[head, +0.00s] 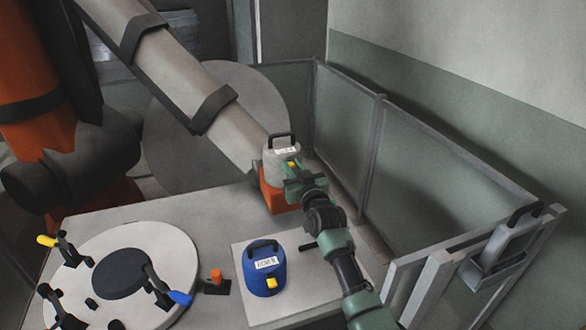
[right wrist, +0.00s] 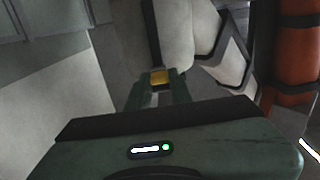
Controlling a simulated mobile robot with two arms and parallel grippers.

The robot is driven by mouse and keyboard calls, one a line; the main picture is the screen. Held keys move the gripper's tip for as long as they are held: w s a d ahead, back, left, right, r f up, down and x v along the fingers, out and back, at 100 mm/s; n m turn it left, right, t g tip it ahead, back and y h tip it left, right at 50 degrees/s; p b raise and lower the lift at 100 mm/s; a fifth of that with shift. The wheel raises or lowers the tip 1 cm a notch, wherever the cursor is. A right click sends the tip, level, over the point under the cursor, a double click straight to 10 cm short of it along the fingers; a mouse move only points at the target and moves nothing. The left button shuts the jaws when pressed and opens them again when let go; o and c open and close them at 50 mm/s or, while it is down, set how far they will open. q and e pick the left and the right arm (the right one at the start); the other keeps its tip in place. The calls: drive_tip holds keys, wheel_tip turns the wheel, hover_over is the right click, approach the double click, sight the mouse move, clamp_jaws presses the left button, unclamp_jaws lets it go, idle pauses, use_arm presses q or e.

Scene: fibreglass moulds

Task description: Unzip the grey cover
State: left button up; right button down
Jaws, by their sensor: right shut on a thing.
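The grey cover (head: 277,168) has a black handle on top and a white label, and sits over an orange body (head: 274,196) at the far right corner of the table. A yellow pull (head: 291,163) shows on its near right side. My right gripper (head: 293,172) reaches up to it from the lower right and is shut on the yellow pull. In the right wrist view the yellow pull (right wrist: 159,77) sits between the fingertips. The label's text and any zip line are too small to make out. My left gripper is not in view.
A blue cover (head: 264,270) with a yellow pull stands on a pale square mat (head: 310,285). A round white plate (head: 165,245) with several clamps lies at left. Framed panels (head: 425,150) border the right.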

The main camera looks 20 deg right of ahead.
drive_tip(key=c, duration=1.2)
unclamp_jaws()
drive_tip(key=shift+c, duration=0.2)
drive_tip(key=shift+r, duration=0.1)
drive_tip(key=shift+s, duration=0.1)
drive_tip(key=shift+s, duration=0.55)
drive_tip(key=s+b, duration=0.1)
drive_tip(key=s, duration=0.5)
drive_tip(key=shift+s+b, duration=0.3)
drive_tip(key=shift+b, duration=0.05)
drive_tip(key=shift+d, duration=0.1)
